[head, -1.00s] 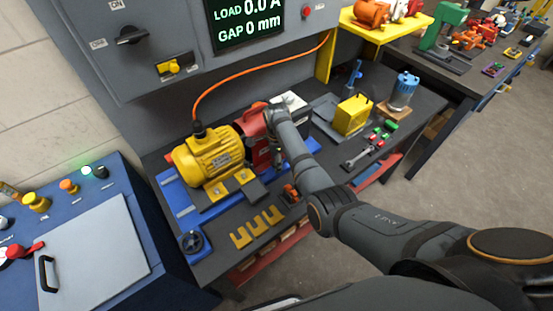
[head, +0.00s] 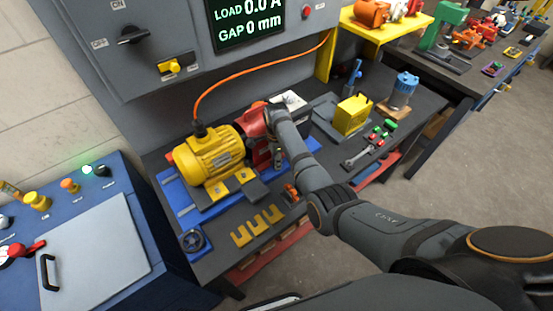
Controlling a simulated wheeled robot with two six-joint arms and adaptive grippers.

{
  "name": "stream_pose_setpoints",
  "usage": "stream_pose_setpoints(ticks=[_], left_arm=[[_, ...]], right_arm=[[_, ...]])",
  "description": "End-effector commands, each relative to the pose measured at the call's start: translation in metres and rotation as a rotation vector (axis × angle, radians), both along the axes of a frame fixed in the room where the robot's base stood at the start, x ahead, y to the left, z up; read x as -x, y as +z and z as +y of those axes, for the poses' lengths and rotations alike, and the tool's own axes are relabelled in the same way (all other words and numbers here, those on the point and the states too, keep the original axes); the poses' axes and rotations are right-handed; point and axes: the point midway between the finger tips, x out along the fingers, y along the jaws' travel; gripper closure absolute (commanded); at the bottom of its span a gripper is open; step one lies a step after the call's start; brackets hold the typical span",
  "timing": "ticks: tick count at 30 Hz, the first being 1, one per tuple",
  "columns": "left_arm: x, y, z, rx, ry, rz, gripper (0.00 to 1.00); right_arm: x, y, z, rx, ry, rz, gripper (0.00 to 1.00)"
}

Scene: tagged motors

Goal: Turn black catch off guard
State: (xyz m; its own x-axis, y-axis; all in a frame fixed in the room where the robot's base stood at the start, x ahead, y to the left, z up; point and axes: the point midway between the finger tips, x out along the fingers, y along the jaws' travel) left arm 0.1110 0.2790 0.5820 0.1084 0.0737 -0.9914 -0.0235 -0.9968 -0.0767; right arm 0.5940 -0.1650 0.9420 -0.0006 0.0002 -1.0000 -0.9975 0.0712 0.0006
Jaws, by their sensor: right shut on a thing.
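The red guard (head: 256,149) stands just right of the yellow motor (head: 208,156) on the blue base, partly covered by my right arm. My right gripper (head: 277,159) is at the right side of the guard, pointing down beneath my wrist. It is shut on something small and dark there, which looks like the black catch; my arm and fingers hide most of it. The exact angle of the catch cannot be seen. My left gripper is not in view.
Yellow slotted shims (head: 257,225) lie at the bench's front. A yellow box (head: 352,115), a blue-topped canister (head: 402,92) and a wrench (head: 363,157) are to the right. An orange cable (head: 265,62) loops behind the motor. A blue console (head: 125,190) stands at left.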

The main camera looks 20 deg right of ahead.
Motion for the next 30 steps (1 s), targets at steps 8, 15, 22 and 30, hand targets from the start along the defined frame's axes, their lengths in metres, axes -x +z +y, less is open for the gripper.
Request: stream_pose_setpoints(ticks=[8, 15, 22, 30], left_arm=[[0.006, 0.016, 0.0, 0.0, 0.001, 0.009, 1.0], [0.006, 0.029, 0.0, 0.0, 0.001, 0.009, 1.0], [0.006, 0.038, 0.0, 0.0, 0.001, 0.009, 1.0], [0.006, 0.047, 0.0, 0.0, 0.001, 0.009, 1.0]], right_arm=[[0.0, 0.004, 0.0, 0.0, 0.19, 0.001, 1.0], [-0.001, 0.004, 0.0, 0.0, 0.417, -0.001, 1.0], [-0.001, 0.003, 0.0, 0.0, 0.636, -0.001, 1.0], [-0.001, 0.003, 0.0, 0.0, 0.892, -0.001, 1.0]])
